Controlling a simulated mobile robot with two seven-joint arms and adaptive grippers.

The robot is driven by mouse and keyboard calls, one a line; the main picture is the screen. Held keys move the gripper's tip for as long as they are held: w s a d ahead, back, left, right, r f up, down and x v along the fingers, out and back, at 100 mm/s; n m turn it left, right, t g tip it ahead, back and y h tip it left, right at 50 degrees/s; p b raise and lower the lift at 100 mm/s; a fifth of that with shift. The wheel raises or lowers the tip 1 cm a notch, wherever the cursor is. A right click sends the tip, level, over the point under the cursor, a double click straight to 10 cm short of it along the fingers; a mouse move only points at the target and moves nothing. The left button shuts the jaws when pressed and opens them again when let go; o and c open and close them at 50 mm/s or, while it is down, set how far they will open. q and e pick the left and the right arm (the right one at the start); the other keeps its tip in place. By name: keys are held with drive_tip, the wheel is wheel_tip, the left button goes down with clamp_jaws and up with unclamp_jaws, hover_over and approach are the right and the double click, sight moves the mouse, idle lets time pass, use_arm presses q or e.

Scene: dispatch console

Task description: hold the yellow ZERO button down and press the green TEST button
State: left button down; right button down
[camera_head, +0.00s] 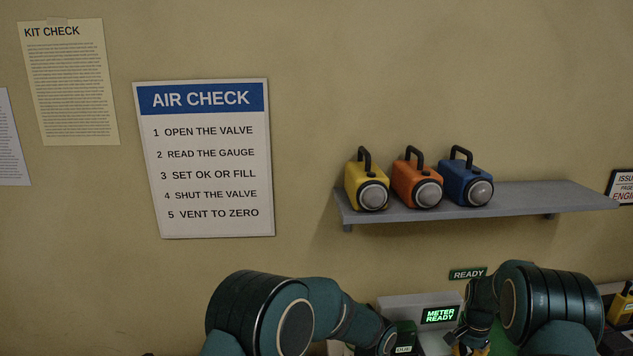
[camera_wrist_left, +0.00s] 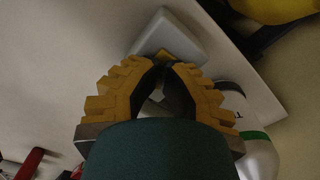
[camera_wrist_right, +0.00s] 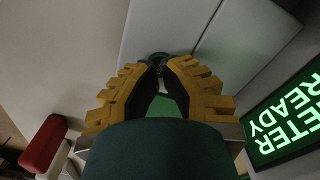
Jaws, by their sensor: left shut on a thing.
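In the left wrist view the yellow ZERO button (camera_wrist_left: 165,55) shows on a pale grey housing, right at the fingertips of my left gripper (camera_wrist_left: 162,68). Its jaws are shut on the button, which they partly hide. In the right wrist view the green TEST button (camera_wrist_right: 158,57) shows on a grey panel, at the fingertips of my right gripper (camera_wrist_right: 160,66). Those fingertips are together; I cannot tell if they touch the button. In the head view my right gripper (camera_head: 468,346) is partly visible at the bottom edge; both buttons are hidden there.
A grey console (camera_head: 395,303) bears a lit METER READY display (camera_head: 440,315); a READY sign (camera_head: 467,273) is on the wall. A shelf (camera_head: 560,196) above holds yellow, orange and blue lamps. A red and white object (camera_wrist_right: 45,146) lies at lower left in the right wrist view.

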drive_tip(key=shift+f, duration=0.5)
idle(0.6)
drive_tip(key=shift+r, duration=3.55)
